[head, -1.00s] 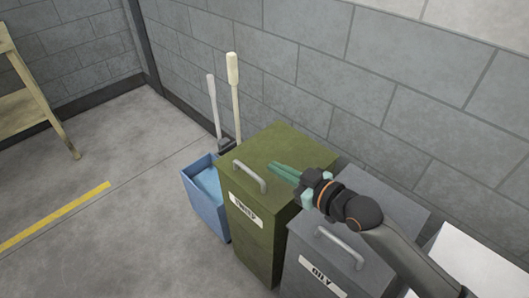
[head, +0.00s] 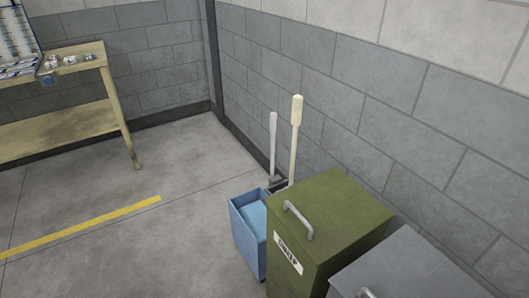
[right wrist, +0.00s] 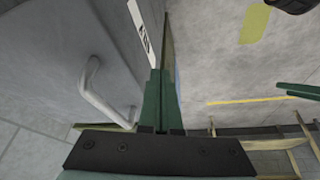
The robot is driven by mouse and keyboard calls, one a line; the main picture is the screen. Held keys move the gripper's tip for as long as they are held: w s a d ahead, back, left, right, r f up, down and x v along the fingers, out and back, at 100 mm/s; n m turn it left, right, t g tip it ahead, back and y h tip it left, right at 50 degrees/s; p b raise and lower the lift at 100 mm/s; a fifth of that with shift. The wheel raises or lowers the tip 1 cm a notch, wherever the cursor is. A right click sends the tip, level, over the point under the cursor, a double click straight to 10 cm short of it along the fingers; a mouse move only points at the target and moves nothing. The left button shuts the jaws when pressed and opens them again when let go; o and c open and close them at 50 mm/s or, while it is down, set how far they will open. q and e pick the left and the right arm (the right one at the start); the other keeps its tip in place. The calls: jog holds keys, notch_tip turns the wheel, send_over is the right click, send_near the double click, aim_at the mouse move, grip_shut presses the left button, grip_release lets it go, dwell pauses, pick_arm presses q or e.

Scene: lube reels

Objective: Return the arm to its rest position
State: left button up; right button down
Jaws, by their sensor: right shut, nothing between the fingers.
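My right gripper (right wrist: 160,105) shows in the right wrist view, its green fingers together and empty. A grey bin lid with a metal handle (right wrist: 93,95) is left of the fingers, apart from them as far as I can see. A white label (right wrist: 142,35) is beyond the lid. A green piece at the right edge of that view looks like part of my left gripper (right wrist: 300,91); its opening is unclear. Neither gripper is in the head view.
The green bin (head: 330,215) and grey bin (head: 405,268) stand along the block wall. A blue bin (head: 248,228) with long handles (head: 295,140) behind it is to their left. A wooden bench (head: 75,125) is at far left. The floor between is open.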

jog(key=w+a+f+t+y+p, duration=0.1)
jog(key=w+a+f+t+p, duration=0.1)
jog(key=a+f+t+p, duration=0.2)
jog(key=shift+f+t+y+p, duration=0.3)
jog(key=shift+y+p, duration=0.1)
jog(key=shift+p, duration=1.05)
jog(key=shift+w, duration=0.15)
